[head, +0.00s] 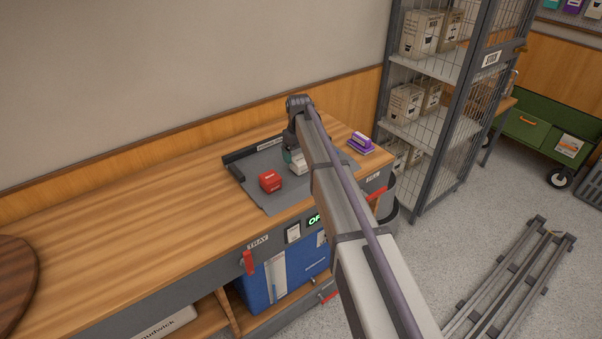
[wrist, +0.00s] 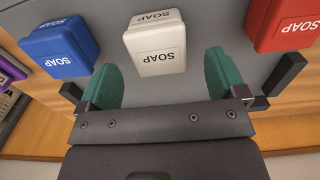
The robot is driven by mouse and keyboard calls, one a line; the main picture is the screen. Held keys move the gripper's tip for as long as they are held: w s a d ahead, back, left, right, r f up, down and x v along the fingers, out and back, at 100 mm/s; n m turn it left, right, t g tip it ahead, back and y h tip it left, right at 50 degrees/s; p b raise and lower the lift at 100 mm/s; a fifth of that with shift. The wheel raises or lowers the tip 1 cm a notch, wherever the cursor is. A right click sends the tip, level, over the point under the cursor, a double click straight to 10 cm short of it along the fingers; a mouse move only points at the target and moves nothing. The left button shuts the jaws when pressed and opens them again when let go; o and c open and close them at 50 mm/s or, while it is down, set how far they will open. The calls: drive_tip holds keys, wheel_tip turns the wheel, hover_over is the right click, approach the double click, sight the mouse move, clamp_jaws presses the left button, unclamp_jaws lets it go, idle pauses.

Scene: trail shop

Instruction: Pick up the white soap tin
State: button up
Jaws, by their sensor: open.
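The white soap tin (wrist: 156,45) lies on the grey tray (wrist: 195,18) at the top middle of the wrist view. In the head view the white soap tin (head: 299,163) shows partly behind my arm on the grey tray (head: 262,162). My gripper (wrist: 162,78) is open, with its green fingers apart and nothing between them; the white tin is just beyond the fingertips, between them in the picture. My gripper (head: 289,155) is mostly hidden by my arm in the head view.
A red soap tin (head: 270,181) is left of the white one in the head view; it also shows in the wrist view (wrist: 287,22). A blue soap tin (wrist: 60,47) is on the other side. Purple boxes (head: 359,143) lie at the right. The left counter is mostly clear.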

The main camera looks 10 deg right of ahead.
sight(300, 159)
wheel_tip(300, 159, down, 5)
drive_tip(key=b, duration=0.5)
drive_tip(key=shift+s+d+f, duration=0.1)
drive_tip(key=shift+f, duration=0.1)
drive_tip(key=shift+r, duration=0.25)
drive_tip(key=c, duration=1)
drive_tip(key=shift+c, duration=0.2)
